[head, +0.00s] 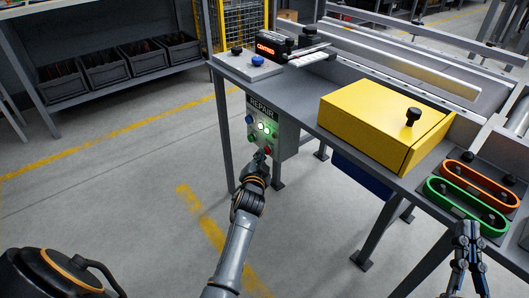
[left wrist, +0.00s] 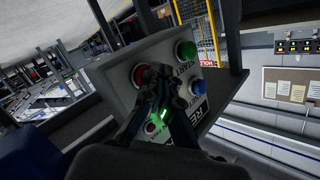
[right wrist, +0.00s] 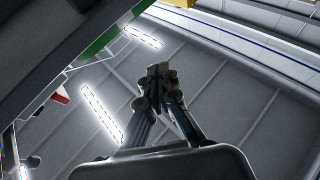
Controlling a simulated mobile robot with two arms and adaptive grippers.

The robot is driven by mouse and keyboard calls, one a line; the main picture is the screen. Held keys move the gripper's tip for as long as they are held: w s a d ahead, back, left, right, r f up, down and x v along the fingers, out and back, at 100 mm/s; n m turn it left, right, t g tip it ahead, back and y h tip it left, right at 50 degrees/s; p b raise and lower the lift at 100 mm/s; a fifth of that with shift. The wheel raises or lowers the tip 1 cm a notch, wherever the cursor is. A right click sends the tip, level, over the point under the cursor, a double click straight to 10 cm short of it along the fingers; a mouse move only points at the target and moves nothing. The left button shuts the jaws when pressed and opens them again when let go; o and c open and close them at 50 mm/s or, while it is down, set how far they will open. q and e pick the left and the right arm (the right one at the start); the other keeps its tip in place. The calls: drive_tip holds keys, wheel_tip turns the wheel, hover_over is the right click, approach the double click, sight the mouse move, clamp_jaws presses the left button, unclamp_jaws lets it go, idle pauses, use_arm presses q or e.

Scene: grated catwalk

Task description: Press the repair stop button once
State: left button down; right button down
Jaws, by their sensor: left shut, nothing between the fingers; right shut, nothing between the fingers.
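The control box labelled REPAIR (head: 262,107) hangs under the near edge of the bench and carries several buttons and lit green lamps. A red button (head: 267,150) sits low on its face. In the left wrist view the large red button (left wrist: 138,75) shows partly behind my fingers, with a green button (left wrist: 187,50) and a blue button (left wrist: 198,88) beside it. My left gripper (head: 262,158) is shut and empty, its tips close to the red button; I cannot tell whether they touch. My right gripper (head: 466,230) is shut and empty near the bench's front edge.
The bench holds a yellow box (head: 375,120) with a black knob, an orange oval ring (head: 482,172) and a green oval ring (head: 467,205). The floor left of the bench is clear.

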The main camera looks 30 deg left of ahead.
use_arm(q)
drive_tip(key=shift+w+d, duration=0.2)
drive_tip(key=shift+w, duration=0.2)
use_arm(e)
drive_tip(key=shift+s+r+t, duration=0.45)
drive_tip(key=shift+r+t, duration=0.15)
drive_tip(key=shift+r, duration=0.25)
idle(0.3)
use_arm(q)
drive_tip(key=shift+s+a+p, duration=0.25)
drive_tip(key=shift+s+p, duration=0.1)
drive_tip(key=shift+s, duration=0.25)
drive_tip(key=shift+s+a+p, duration=0.25)
drive_tip(key=shift+s+p, duration=0.05)
drive_tip(key=shift+s, duration=0.25)
use_arm(e)
drive_tip(key=shift+w+d+f+g+h, duration=0.15)
drive_tip(key=shift+w+f+g, duration=0.25)
drive_tip(key=shift+f+g, duration=0.6)
drive_tip(key=shift+w+f+g+h, duration=0.25)
drive_tip(key=shift+w+f+g, duration=0.25)
drive_tip(key=shift+f, duration=0.85)
drive_tip(key=shift+w+d+f+g+h, duration=0.1)
drive_tip(key=shift+w+f+g+h, duration=0.15)
drive_tip(key=shift+f+g, duration=0.75)
drive_tip(key=shift+f, duration=0.2)
